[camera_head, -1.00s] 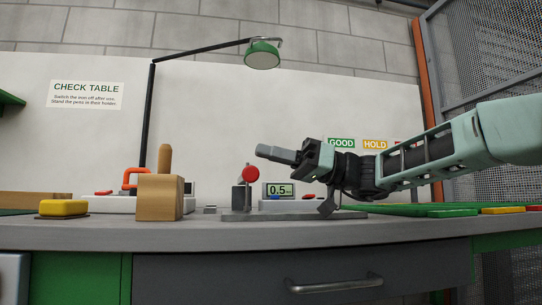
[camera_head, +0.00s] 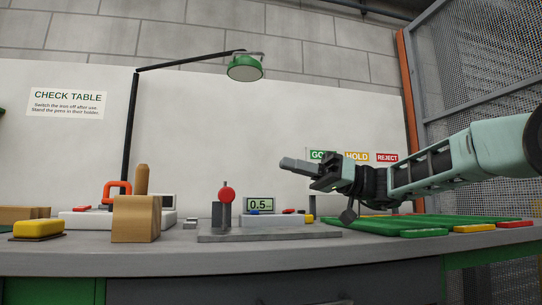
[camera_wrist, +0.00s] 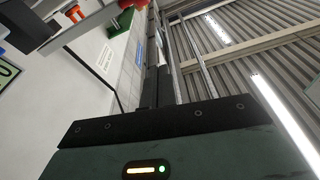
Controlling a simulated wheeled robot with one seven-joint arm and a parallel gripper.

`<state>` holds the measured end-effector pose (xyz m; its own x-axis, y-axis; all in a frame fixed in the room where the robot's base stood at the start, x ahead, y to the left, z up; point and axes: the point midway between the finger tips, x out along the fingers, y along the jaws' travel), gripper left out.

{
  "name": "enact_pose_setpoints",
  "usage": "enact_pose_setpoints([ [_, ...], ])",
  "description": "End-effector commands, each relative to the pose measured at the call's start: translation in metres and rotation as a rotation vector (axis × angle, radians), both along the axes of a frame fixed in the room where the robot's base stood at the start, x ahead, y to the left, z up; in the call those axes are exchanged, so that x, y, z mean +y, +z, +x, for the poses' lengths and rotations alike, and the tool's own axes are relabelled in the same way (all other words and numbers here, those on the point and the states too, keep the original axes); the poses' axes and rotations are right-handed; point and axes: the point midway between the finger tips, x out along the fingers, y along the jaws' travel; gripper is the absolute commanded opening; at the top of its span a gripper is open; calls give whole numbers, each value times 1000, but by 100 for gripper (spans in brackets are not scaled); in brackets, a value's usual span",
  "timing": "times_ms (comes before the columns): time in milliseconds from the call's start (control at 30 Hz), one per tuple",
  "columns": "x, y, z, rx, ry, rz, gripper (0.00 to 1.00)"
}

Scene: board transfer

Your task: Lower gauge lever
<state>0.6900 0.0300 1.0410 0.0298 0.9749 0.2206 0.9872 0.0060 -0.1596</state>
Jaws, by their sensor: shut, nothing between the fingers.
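The gauge stands on a grey base plate (camera_head: 268,235) near the middle of the bench. Its lever has a round red knob (camera_head: 227,195), which shows at the top of a grey post (camera_head: 219,216). A small display (camera_head: 260,204) reading 0.5 stands behind the plate. My gripper (camera_head: 285,163) is shut and empty. In the head view it is above and to the right of the red knob, clear of it, with its fingers pointing left. In the wrist view, a red-and-orange part (camera_wrist: 75,13) shows at the top left; I cannot tell what it is.
A wooden block (camera_head: 136,218) with an upright peg stands left of the gauge, and a yellow block (camera_head: 38,228) lies farther left. Green panels (camera_head: 400,228) lie at the right, near yellow and red strips. A lamp (camera_head: 245,67) hangs above.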

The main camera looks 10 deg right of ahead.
Motion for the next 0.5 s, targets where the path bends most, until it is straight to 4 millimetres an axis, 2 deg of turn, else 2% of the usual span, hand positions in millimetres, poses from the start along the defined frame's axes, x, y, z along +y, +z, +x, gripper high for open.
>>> enact_pose_setpoints([
  [100,-14,-2,1,-1,-2,0,0],
  [200,-20,-4,0,-1,0,0,0],
  [500,-22,-5,0,-1,1,0,0],
])
